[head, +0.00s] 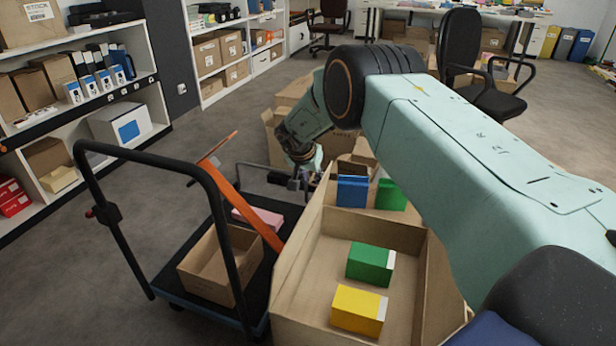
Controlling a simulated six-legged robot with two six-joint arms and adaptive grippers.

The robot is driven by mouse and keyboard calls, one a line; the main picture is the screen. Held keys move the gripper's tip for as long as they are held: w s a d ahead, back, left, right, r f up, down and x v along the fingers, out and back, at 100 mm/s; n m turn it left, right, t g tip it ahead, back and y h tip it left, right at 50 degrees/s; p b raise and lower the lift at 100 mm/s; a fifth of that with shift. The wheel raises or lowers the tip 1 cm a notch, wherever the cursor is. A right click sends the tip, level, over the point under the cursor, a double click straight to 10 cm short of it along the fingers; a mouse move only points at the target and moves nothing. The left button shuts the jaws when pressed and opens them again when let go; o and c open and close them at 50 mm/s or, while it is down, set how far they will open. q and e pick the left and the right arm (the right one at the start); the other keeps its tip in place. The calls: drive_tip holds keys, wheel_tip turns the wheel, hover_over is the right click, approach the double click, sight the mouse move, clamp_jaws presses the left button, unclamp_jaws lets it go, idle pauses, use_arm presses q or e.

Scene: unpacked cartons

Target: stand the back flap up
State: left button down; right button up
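An open carton (282,285) stands at the lower middle of the head view. A green box (370,263) and a yellow box (358,309) lie inside it. Its back wall or flap (350,225) shows at the far end; I cannot tell clearly how the back flap lies. A blue box (352,191) and another green box (391,196) show just beyond that end. My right arm reaches in from the right and covers part of this area. My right gripper (297,180) is beyond the carton's far left corner, small and dark; its opening is unclear. My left gripper is out of view.
A black-handled cart (165,283) stands left of the carton, bearing a small open box (222,262) and a pink item (258,217). An orange bar (246,192) slants over it. Shelves (85,105) line the left. An office chair (490,95) stands at the back right.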

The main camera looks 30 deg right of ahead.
wheel_tip(320, 180, up, 8)
drive_tip(key=p, duration=0.6)
drive_tip(key=shift+p, duration=0.35)
